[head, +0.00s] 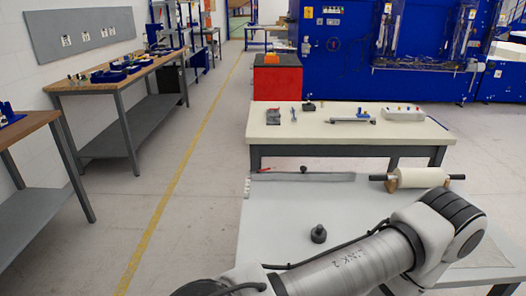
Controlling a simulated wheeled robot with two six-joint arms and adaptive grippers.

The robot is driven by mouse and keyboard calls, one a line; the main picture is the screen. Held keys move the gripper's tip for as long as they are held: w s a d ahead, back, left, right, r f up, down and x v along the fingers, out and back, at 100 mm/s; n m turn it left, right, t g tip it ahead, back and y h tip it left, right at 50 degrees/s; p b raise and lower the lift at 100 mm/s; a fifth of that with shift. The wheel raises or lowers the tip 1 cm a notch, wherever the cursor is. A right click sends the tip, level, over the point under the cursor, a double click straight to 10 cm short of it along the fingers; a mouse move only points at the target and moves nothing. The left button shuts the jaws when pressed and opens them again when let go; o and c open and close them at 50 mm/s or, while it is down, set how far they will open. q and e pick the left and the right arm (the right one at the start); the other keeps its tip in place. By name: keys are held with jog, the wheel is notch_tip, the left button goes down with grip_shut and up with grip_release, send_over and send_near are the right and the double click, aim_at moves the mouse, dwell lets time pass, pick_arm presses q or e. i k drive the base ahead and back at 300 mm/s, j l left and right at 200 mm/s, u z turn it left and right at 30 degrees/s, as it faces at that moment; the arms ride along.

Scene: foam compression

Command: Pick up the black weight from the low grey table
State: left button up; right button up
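The black weight (319,234) stands upright on the low grey table (285,212), left of the table's middle. It is small and dark, with a narrower knob on top. Nothing touches it. One of my grey arm links crosses the front of the table, nearer to me than the weight, and hides part of the tabletop. Neither of my grippers shows in the head view.
A white roll (420,178) on a dark bar lies at the table's back right. A flat grey strip (302,177) lies along the back left edge. Behind stands a cream-topped table (345,135) with small tools. Floor left of the grey table is clear.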

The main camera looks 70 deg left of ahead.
aim_at(318, 235)
jog(key=u, duration=1.75)
